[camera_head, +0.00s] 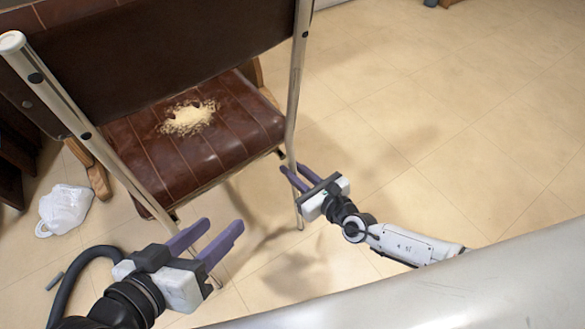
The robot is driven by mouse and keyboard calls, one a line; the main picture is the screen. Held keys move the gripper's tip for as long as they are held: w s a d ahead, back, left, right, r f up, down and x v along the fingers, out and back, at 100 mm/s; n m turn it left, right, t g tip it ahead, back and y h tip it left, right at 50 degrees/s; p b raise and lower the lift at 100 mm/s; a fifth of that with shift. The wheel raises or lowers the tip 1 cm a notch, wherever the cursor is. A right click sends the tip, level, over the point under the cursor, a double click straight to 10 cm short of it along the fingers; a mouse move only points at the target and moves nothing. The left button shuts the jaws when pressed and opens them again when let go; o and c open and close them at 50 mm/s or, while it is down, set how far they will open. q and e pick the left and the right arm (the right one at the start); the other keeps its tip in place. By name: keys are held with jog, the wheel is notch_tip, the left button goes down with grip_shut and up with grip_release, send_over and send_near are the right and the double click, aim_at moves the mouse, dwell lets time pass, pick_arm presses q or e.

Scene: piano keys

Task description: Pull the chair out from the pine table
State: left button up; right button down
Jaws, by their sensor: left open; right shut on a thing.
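The chair (235,125) has a dark brown padded seat, torn with pale stuffing showing, a dark backrest and a metal tube frame. Its back faces me. My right gripper (290,173) is shut on the chair's right metal upright, low down below seat height. My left gripper (222,232) is open and empty, below and to the right of the chair's left upright (85,130), its purple fingers apart. No pine table top can be made out; the backrest covers much of what lies behind the chair.
Dark furniture (15,155) is at the left edge. The tiled floor (450,100) at the right is clear.

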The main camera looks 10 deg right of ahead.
jog(key=s+d, duration=0.4)
jog(key=s, duration=0.4)
jog(key=shift+s+d+f, duration=0.15)
jog(key=shift+d+f, duration=0.15)
jog(key=shift+d, duration=0.05)
dwell(0.8)
jog(key=c, duration=1.4)
grip_release()
jog(key=shift+r, duration=0.1)
jog(key=shift+c, duration=0.2)
jog(key=shift+o, duration=0.4)
jog(key=shift+a+r, duration=0.1)
jog(key=shift+a, duration=0.05)
jog(key=f+v, duration=0.2)
jog(key=v, duration=0.7)
jog(key=shift+s+d, duration=0.25)
jog(key=shift+s, duration=0.15)
